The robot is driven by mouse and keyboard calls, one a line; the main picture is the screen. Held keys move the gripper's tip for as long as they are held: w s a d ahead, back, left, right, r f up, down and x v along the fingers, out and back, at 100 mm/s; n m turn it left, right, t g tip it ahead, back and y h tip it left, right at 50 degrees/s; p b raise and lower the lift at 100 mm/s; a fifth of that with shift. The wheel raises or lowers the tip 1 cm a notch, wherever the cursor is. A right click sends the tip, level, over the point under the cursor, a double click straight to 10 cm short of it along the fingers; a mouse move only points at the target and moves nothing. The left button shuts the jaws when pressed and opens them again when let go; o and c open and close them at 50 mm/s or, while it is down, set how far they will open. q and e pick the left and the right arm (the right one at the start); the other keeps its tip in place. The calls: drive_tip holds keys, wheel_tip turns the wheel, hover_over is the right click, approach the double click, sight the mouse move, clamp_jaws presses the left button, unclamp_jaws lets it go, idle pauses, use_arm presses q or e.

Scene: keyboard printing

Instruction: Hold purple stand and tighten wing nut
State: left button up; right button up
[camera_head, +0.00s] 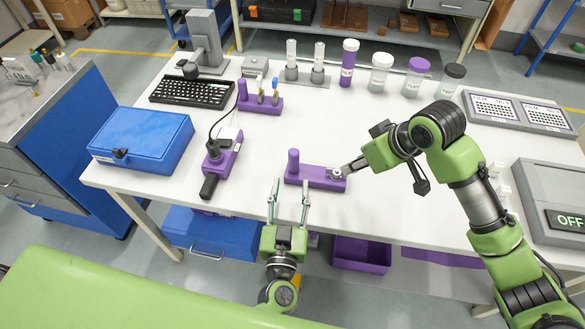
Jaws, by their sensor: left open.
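The purple stand (312,178) lies on the white table near its front edge, with an upright purple post at its left end. A small grey wing nut (337,173) sits at the stand's right end. My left gripper (288,195) is open at the table's front edge, its two fingers pointing at the stand from in front. I cannot tell whether they touch it. My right gripper (346,169) reaches in from the right with its tip at the wing nut. The tip is too small to tell whether it grips the nut.
A blue case (140,140) and a purple device with a black handle (219,165) stand to the left. A keyboard (192,92), a purple holder (260,103) and several jars stand behind. An OFF display box (565,220) is at right.

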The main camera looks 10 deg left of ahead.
sight(293, 165)
use_arm(q)
drive_tip(key=w, duration=0.5)
drive_tip(key=w+a, duration=0.1)
drive_tip(key=w, duration=0.2)
clamp_jaws()
drive_tip(key=c, duration=1)
unclamp_jaws()
drive_tip(key=shift+c, duration=0.2)
clamp_jaws()
use_arm(e)
drive_tip(key=shift+o, duration=0.2)
drive_tip(key=shift+a, duration=0.1)
